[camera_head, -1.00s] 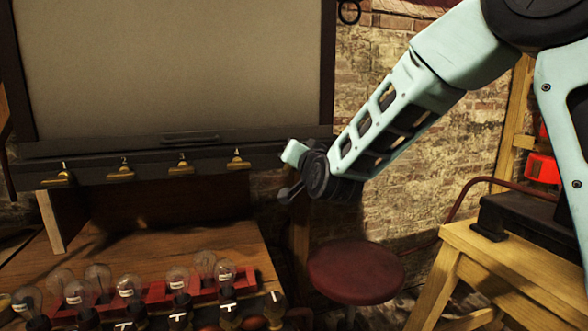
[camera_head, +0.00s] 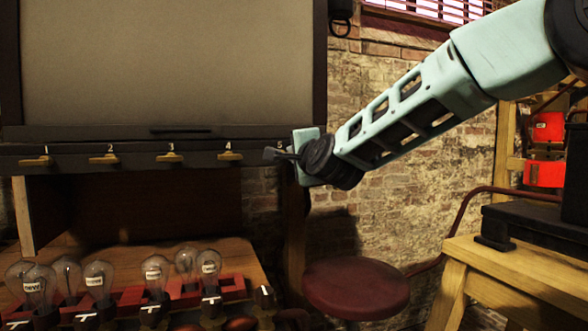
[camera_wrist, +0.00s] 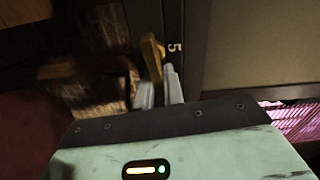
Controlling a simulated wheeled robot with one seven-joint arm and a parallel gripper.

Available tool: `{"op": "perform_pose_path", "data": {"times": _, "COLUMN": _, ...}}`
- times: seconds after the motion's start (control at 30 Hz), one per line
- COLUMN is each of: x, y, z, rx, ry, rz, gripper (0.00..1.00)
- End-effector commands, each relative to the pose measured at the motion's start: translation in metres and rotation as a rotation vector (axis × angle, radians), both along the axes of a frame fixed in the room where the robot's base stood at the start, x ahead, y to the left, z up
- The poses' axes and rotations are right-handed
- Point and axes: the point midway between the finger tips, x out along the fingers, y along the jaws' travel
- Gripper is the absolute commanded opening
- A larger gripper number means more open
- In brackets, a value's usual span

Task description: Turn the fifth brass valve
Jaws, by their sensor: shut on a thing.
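Brass valves numbered 1 (camera_head: 35,160), 2 (camera_head: 104,158), 3 (camera_head: 172,157) and 4 (camera_head: 229,155) sit in a row on a dark rail (camera_head: 80,163) under the large panel. The number 5 shows at the rail's right end, and its valve is hidden by my gripper (camera_head: 283,154) in the head view. In the wrist view, the fifth brass valve (camera_wrist: 152,50) stands beside the number 5, at the tips of my gripper (camera_wrist: 158,88). The two grey fingers are close together and shut on the valve's near end.
A red round stool (camera_head: 356,287) stands below my arm. A wooden stand (camera_head: 520,262) is at the right, with a brick wall (camera_head: 400,150) behind.

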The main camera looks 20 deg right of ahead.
Motion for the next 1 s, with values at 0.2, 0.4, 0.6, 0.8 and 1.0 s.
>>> {"op": "perform_pose_path", "data": {"times": 0.2, "x": 0.0002, "y": -0.0011, "z": -0.0057, "rx": 0.096, "ry": 0.000, "rz": -0.002, "gripper": 0.00}}
{"op": "perform_pose_path", "data": {"times": 0.4, "x": 0.0002, "y": -0.0010, "z": -0.0055, "rx": 0.137, "ry": 0.002, "rz": -0.001, "gripper": 0.00}}
{"op": "perform_pose_path", "data": {"times": 0.6, "x": 0.0002, "y": -0.0011, "z": -0.0049, "rx": 0.148, "ry": 0.003, "rz": -0.001, "gripper": 0.00}}
{"op": "perform_pose_path", "data": {"times": 0.8, "x": 0.0002, "y": -0.0012, "z": -0.0050, "rx": 0.147, "ry": 0.004, "rz": -0.002, "gripper": 0.00}}
{"op": "perform_pose_path", "data": {"times": 1.0, "x": 0.0002, "y": -0.0010, "z": -0.0048, "rx": 0.146, "ry": 0.003, "rz": -0.001, "gripper": 0.32}}
